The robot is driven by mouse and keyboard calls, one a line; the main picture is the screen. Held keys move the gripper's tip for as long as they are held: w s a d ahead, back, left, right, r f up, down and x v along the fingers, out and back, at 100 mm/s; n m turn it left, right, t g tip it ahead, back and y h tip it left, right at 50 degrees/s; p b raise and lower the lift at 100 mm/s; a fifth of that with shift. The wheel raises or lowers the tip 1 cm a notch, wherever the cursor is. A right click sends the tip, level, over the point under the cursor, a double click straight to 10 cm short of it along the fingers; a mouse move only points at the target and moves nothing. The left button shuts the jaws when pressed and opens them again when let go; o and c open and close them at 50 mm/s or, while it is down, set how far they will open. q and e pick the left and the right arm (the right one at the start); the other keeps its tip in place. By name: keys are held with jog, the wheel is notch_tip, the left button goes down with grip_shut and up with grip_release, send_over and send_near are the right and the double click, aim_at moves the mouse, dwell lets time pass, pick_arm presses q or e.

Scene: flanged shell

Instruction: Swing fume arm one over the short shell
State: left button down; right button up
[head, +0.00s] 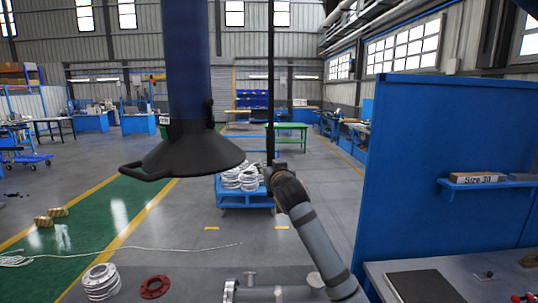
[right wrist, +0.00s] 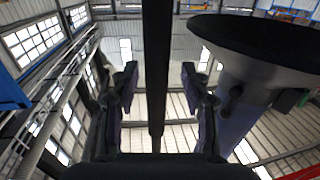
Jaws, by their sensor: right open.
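A fume arm with a blue tube (head: 188,60) and a wide black hood (head: 190,155) hangs left of centre in the head view. A black loop handle (head: 135,172) sticks out from the hood's left rim. The hood also shows at upper right in the right wrist view (right wrist: 265,45). My right gripper (head: 273,170) is at the lower end of a thin dark upright pole (head: 270,80), right of the hood. In the right wrist view its fingers are apart, with the pole (right wrist: 157,70) between them. A grey flanged shell (head: 275,293) is partly visible at the bottom edge. My left gripper is out of view.
A blue partition (head: 430,170) with a shelf (head: 490,186) stands at the right. A blue cart (head: 245,200) with white coils is behind my right gripper. A coil (head: 101,282) and a red flange (head: 155,287) lie on the floor at lower left.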

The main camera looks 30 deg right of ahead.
jog(key=shift+w+d+r, duration=0.15)
jog(key=shift+w+d, duration=0.1)
jog(key=shift+w, duration=0.3)
jog(key=shift+w+d, duration=0.15)
jog(key=shift+d, duration=0.2)
jog(key=shift+w+a, duration=0.1)
jog(key=shift+a, duration=0.05)
jog(key=c, duration=0.4)
grip_shut()
